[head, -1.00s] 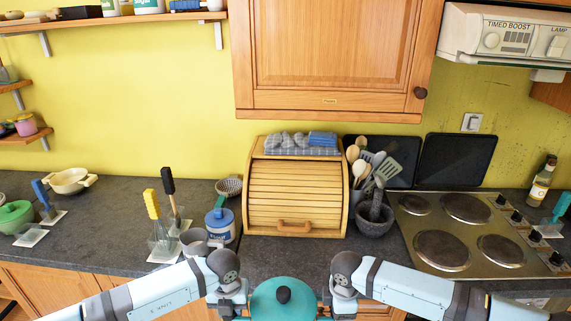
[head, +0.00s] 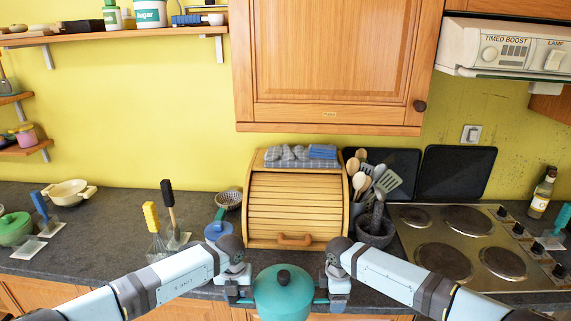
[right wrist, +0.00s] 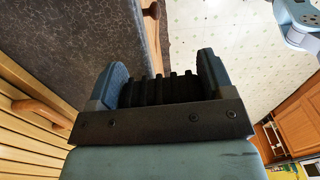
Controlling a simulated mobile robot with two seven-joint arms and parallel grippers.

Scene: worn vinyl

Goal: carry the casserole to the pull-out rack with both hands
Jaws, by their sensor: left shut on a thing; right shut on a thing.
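The casserole (head: 283,296) is a round teal pot with a lid and a black knob, upright at the bottom middle of the head view. It is held at the near counter edge, in front of the bread bin. My left gripper (head: 243,294) is shut on its left side handle. My right gripper (head: 324,294) is shut on its right side handle. In the right wrist view the right gripper's fingers (right wrist: 165,82) show, but the casserole cannot be made out clearly.
A wooden bread bin (head: 296,210) stands behind the casserole. To its right are a dark mortar (head: 375,231) and a hob (head: 460,240) with several plates. A wall cabinet (head: 330,65) hangs above.

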